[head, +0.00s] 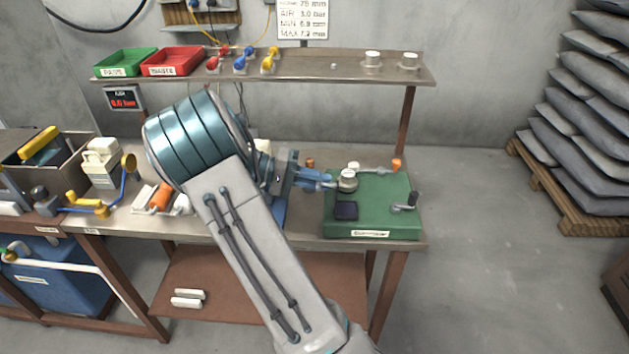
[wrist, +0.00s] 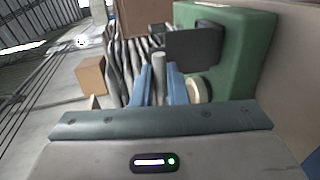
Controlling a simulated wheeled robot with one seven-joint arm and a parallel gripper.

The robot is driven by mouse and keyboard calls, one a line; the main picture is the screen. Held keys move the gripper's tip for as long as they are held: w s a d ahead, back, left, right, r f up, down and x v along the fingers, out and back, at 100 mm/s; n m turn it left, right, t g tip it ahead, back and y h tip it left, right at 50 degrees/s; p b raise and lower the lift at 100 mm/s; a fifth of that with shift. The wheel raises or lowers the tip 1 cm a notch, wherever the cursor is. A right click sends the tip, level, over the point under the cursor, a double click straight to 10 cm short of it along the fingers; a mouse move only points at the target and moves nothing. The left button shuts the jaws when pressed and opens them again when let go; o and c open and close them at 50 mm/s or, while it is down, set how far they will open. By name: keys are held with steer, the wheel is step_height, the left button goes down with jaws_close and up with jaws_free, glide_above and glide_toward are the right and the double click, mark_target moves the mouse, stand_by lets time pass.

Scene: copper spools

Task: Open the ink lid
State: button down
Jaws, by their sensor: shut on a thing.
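A green machine box (head: 372,223) with a front label stands at the right end of the bench. On its top are a small silver round pot (head: 348,184), a dark square pad (head: 345,211), and a lever with an orange knob (head: 397,164). I cannot tell for sure which part is the ink lid. My gripper (head: 330,183) reaches in from the left, at the silver pot. In the wrist view its blue fingers are shut on a pale grey rod-like part (wrist: 159,68). The green box (wrist: 240,55), dark pad (wrist: 193,45) and a pale round part (wrist: 198,91) lie to the right of the fingers.
A small crank (head: 407,203) sits at the box's right side. A shelf (head: 320,68) above the bench holds a green tray (head: 124,62), a red tray (head: 172,61) and small items. Several grey sacks (head: 585,140) are stacked on a pallet at far right.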

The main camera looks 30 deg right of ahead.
steer(key=shift+a+f, duration=0.1)
steer(key=shift+a, duration=0.05)
steer(key=c, duration=1.5)
jaws_free()
steer(key=shift+a, duration=0.15)
steer(key=shift+o, duration=0.2)
steer(key=b+v, duration=0.1)
steer(key=v, duration=1.2)
steer(key=shift+w+a+b, duration=0.25)
steer(key=shift+b, duration=0.1)
